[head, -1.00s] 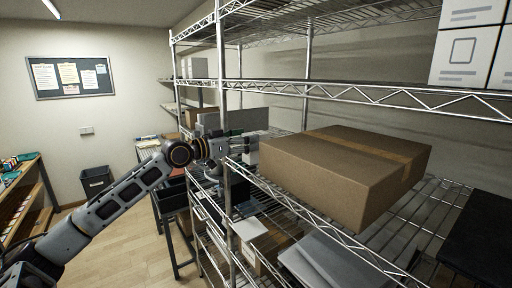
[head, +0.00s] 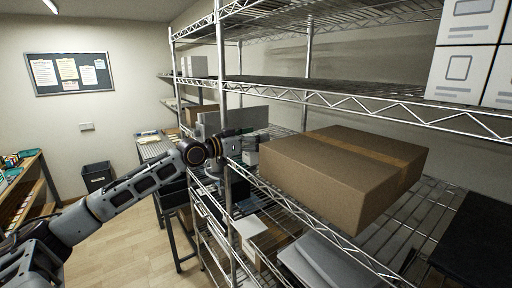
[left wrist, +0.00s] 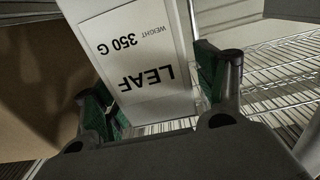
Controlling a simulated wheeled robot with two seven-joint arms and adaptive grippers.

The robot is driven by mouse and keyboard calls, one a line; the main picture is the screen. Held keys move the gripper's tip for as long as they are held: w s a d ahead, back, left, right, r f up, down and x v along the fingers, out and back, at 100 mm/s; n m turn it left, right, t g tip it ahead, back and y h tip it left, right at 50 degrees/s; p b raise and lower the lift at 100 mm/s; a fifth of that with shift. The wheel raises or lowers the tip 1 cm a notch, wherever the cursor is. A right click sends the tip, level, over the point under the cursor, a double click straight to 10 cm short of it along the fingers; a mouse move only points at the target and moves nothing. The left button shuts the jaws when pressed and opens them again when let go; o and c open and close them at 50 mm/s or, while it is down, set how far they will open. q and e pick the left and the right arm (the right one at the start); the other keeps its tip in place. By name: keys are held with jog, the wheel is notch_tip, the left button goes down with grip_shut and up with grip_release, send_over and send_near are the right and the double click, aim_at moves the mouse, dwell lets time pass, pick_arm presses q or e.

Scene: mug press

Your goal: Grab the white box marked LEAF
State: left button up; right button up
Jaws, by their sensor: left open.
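The white box marked LEAF (left wrist: 130,45), with "350 G" on it, appears upside down in the left wrist view. My left gripper (left wrist: 158,98) is open, with one dark, green-padded finger on each side of the box's near end. I cannot tell whether either finger touches it. In the head view my left gripper (head: 246,143) reaches between the shelf uprights, behind the large brown carton. The LEAF box is mostly hidden there by the gripper and the carton. My right gripper is not in view.
The large brown carton (head: 340,172) sits on the middle wire shelf, close right of my gripper. A shelf upright (head: 223,110) stands beside my left wrist. A grey panel (head: 235,120) is behind the gripper. White boxes (head: 465,62) stand on the upper shelf.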

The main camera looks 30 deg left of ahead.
pick_arm(q)
jog(key=shift+w, duration=0.15)
jog(key=shift+c, duration=0.2)
dwell(0.3)
jog(key=c, duration=1.3)
jog(key=shift+r, duration=0.2)
jog(key=shift+r, duration=1.6)
jog(key=shift+s+a+f+b, duration=0.15)
jog(key=shift+s+b, duration=0.1)
jog(key=shift+b, duration=0.3)
jog(key=shift+s, duration=0.1)
